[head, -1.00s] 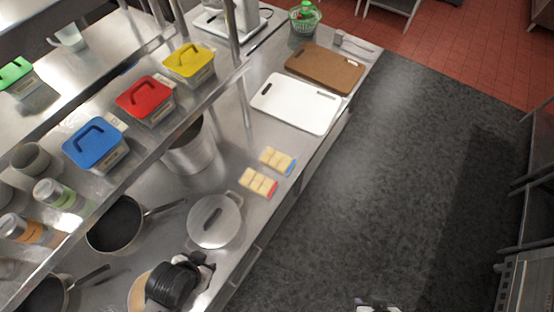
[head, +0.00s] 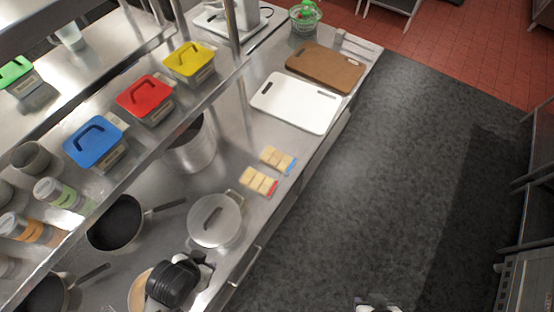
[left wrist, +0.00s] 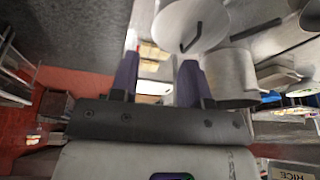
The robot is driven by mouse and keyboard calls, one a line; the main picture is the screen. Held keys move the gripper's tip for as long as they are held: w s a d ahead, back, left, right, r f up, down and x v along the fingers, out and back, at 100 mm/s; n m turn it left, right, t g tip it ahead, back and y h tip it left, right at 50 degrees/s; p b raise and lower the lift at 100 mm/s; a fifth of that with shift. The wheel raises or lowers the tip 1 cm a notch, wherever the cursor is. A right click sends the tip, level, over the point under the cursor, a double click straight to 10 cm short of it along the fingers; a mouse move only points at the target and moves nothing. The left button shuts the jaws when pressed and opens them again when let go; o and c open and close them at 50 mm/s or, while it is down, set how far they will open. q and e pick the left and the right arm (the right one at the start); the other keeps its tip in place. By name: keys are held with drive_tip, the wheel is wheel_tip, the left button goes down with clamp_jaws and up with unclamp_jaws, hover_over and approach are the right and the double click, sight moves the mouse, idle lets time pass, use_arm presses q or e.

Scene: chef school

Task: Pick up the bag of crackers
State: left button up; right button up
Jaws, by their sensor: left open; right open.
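Two small packs of crackers lie flat near the counter's front edge. One has a blue end (head: 277,159); the other has a red end (head: 259,181). I cannot tell which one the task means. Both packs also show small between the fingers in the left wrist view, one (left wrist: 150,51) above the other (left wrist: 148,67). My left gripper (head: 206,260) is over the counter below the lidded pot, apart from the packs. Its two fingers (left wrist: 160,65) are open and empty. My right gripper (head: 376,303) shows only partly at the bottom edge, over the floor, far from the packs.
A lidded pot (head: 214,221) stands between my left gripper and the packs. A tall pot (head: 192,150) is behind them. White (head: 294,103) and brown (head: 325,68) cutting boards lie farther along. A shelf with coloured-lid boxes (head: 96,142) overhangs the left. The counter around the packs is clear.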

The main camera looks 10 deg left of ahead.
use_arm(q)
drive_tip(key=shift+o, duration=0.3)
drive_tip(key=o, duration=1)
